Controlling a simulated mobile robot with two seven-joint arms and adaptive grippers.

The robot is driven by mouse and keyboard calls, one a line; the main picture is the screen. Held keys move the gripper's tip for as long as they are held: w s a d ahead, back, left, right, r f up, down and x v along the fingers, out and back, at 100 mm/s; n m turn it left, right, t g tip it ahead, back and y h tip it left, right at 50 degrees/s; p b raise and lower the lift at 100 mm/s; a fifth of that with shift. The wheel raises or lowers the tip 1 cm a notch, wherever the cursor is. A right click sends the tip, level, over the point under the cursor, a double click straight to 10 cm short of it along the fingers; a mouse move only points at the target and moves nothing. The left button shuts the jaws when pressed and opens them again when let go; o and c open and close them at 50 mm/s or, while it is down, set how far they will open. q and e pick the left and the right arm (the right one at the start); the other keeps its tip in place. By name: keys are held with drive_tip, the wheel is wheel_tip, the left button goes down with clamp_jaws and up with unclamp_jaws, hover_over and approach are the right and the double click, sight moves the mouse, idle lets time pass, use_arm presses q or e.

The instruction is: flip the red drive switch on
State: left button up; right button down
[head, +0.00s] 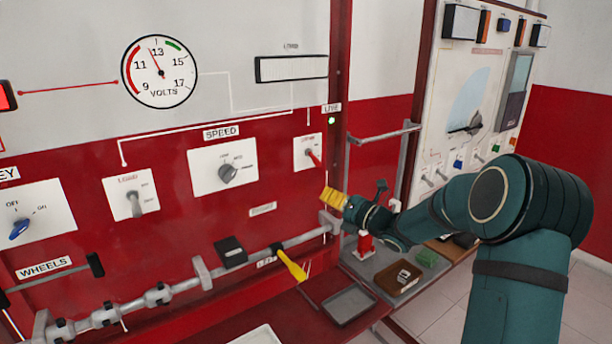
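The red drive switch (314,158) is a small red lever on a white plate, right of the SPEED plate on the red panel. Its lever points down and to the right. My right gripper (333,199), with yellow fingers, is just below and right of the switch, and appears apart from it. The fingers look close together, but whether they are open or shut is unclear. My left gripper is out of view.
A speed knob (228,173) and a load switch (136,203) lie left of the switch. A green lamp (331,121) glows above right. A pipe with a yellow handle (291,265) runs below. A grey rail (384,134) and second panel stand at right.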

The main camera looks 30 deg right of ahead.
approach(296, 165)
drive_tip(key=w+a, duration=0.1)
drive_tip(key=w+a+f, duration=0.1)
drive_tip(key=w, duration=0.1)
drive_tip(key=w+a+f+p, duration=0.1)
drive_tip(key=w+a, duration=0.1)
drive_tip(key=shift+a+f, duration=0.15)
drive_tip(key=shift+f, duration=0.05)
drive_tip(key=d+r, duration=0.1)
drive_tip(key=s+d+r, duration=0.1)
drive_tip(key=d, duration=0.1)
drive_tip(key=shift+r+p, duration=0.3)
drive_tip(key=shift+p, duration=0.05)
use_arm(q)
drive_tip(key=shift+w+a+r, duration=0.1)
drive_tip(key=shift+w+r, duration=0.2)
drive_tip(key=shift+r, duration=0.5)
